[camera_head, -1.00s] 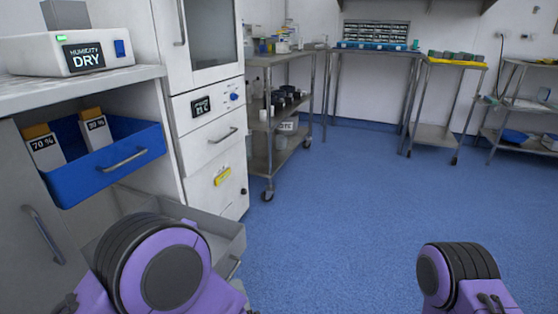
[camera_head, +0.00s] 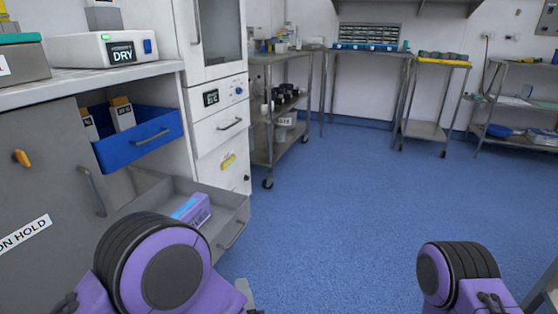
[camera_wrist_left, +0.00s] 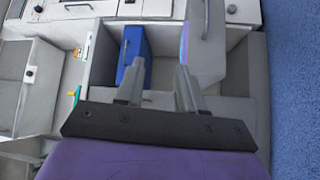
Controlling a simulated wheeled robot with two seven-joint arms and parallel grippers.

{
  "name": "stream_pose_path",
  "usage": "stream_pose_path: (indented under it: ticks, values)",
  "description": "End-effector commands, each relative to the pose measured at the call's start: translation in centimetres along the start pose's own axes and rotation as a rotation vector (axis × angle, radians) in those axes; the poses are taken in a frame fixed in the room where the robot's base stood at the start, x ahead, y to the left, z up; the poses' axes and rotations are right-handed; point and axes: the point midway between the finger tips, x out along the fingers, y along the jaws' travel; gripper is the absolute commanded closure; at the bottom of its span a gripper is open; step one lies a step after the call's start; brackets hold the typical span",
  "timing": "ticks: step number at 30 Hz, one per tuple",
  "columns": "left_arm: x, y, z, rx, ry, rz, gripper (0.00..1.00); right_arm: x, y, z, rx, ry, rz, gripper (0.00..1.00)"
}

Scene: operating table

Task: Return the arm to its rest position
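My left arm (camera_head: 160,265), purple with a black ringed joint, fills the bottom left of the head view. Only a small grey part of the left gripper (camera_head: 245,293) shows beside it, at the bottom edge. In the left wrist view the left gripper (camera_wrist_left: 159,88) has its two grey fingers apart, with nothing between the tips. It points toward the cabinet drawers. My right arm (camera_head: 458,278) shows only a purple and black joint at the bottom right; its gripper is out of view.
An open grey drawer (camera_head: 236,212) holding a purple box (camera_head: 192,210) is close to my left arm. A humidity unit (camera_head: 90,50) sits on the counter. Blue floor (camera_head: 340,210) is clear ahead.

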Motion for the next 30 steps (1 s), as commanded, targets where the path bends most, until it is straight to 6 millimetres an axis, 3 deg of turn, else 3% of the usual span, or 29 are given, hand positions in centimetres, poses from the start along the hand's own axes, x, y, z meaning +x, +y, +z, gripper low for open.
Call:
stream_pose_path:
  ticks: [10, 14, 16, 20, 24, 27, 30]
  values:
    - [-0.3, -2.5, 2.7, 0.253, -0.241, -0.057, 0.62, 0.0, 0.0, 0.4, -0.017, -0.022, -0.001, 0.57]
    - [-0.4, -5.8, 2.5, 0.430, -0.370, -0.122, 0.62, 0.2, 0.1, 0.8, -0.028, -0.036, -0.001, 0.57]
    - [-0.8, -8.5, 1.8, 0.545, -0.452, -0.179, 0.62, 0.3, 0.1, 0.9, -0.034, -0.044, -0.001, 0.57]
    - [-2.6, -15.2, -1.4, 0.769, -0.627, -0.344, 0.62, 0.7, 0.1, 1.3, -0.047, -0.061, -0.002, 0.57]
    - [-6.8, -22.6, -7.3, 0.967, -0.820, -0.586, 0.62, 1.3, 0.1, 1.7, -0.060, -0.076, -0.003, 0.57]
    - [-10.1, -26.0, -11.4, 1.042, -0.917, -0.741, 0.62, 1.6, 0.1, 1.9, -0.067, -0.083, -0.003, 0.57]
    - [-12.9, -28.2, -14.9, 1.080, -0.976, -0.869, 0.62, 1.8, 0.1, 2.0, -0.070, -0.087, -0.004, 0.57]
